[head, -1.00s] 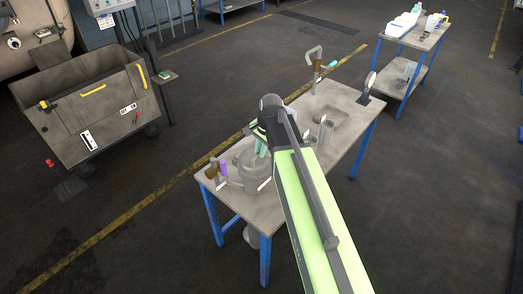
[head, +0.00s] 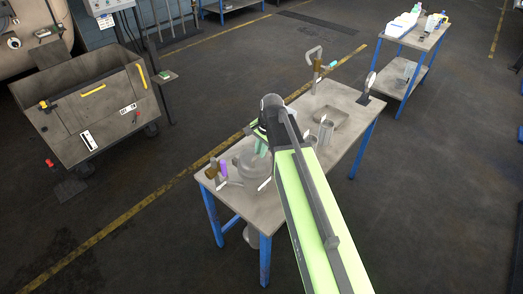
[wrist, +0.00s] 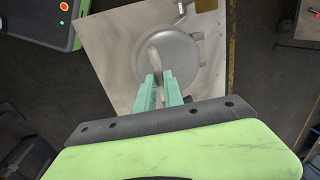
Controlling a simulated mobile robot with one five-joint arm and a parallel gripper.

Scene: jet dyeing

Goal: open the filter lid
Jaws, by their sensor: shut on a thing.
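The filter lid is a round grey disc, seen from above in the wrist view (wrist: 182,52), with a raised bar handle (wrist: 154,56) across it. In the head view the grey filter (head: 246,164) is at the near left end of the workbench, partly hidden by my arm. My gripper (wrist: 160,88) has its green fingers shut on the bar handle, one on each side. The gripper's green fingers also show above the filter in the head view (head: 260,147). Whether the lid is apart from the filter body is not clear.
The workbench (head: 288,122) has blue legs and also holds a purple item (head: 223,168), a grey cup (head: 326,131) and a shallow tray (head: 329,117). A grey wheeled cart (head: 95,105) stands at left. Floor around the bench is open.

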